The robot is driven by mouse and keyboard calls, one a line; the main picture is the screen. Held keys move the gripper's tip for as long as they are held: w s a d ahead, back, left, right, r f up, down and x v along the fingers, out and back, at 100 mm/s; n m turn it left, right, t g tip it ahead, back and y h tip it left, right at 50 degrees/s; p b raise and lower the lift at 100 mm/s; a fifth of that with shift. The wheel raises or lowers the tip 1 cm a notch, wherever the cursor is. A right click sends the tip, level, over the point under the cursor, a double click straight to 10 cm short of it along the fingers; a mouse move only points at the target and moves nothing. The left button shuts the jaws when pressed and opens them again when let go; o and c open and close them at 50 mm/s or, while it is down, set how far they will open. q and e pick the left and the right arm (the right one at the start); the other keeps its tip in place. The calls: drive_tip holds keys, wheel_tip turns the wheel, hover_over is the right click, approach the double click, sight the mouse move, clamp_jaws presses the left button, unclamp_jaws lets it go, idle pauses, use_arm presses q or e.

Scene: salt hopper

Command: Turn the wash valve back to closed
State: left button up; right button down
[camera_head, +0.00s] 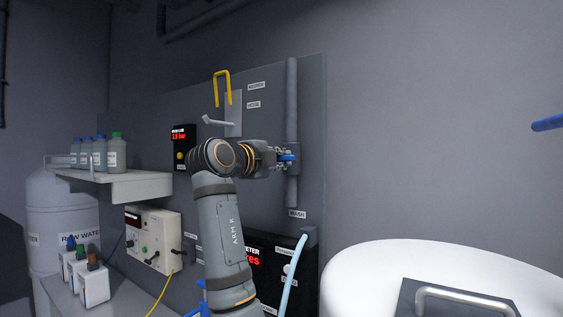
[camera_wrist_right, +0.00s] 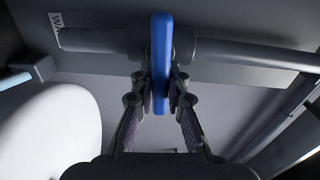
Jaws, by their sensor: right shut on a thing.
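The wash valve has a blue lever handle (camera_head: 287,158) on a grey vertical pipe (camera_head: 291,100), on the grey panel above the WASH label (camera_head: 297,214). My right gripper (camera_head: 284,160) is at the handle. In the right wrist view the blue handle (camera_wrist_right: 161,62) stands edge-on between the fingers of my right gripper (camera_wrist_right: 160,100), which are shut on it. The pipe (camera_wrist_right: 250,52) runs crosswise behind the handle there. In the head view the handle looks roughly crosswise to the pipe, partly hidden by the gripper. My left gripper is not in view.
A light blue hose (camera_head: 293,272) hangs below the WASH label. A white rounded tank (camera_head: 440,258) with a hatch handle stands at the right. A shelf (camera_head: 140,187) with several bottles is at the left. A yellow bracket (camera_head: 222,76) is above my right arm.

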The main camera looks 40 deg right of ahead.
drive_tip(key=shift+f, duration=0.3)
drive_tip(key=c, duration=1.6)
unclamp_jaws()
drive_tip(key=shift+o, duration=1.4)
drive_tip(key=shift+s+a+r, duration=0.15)
drive_tip(key=shift+r, duration=0.05)
drive_tip(key=v, duration=0.7)
drive_tip(key=shift+a, duration=0.3)
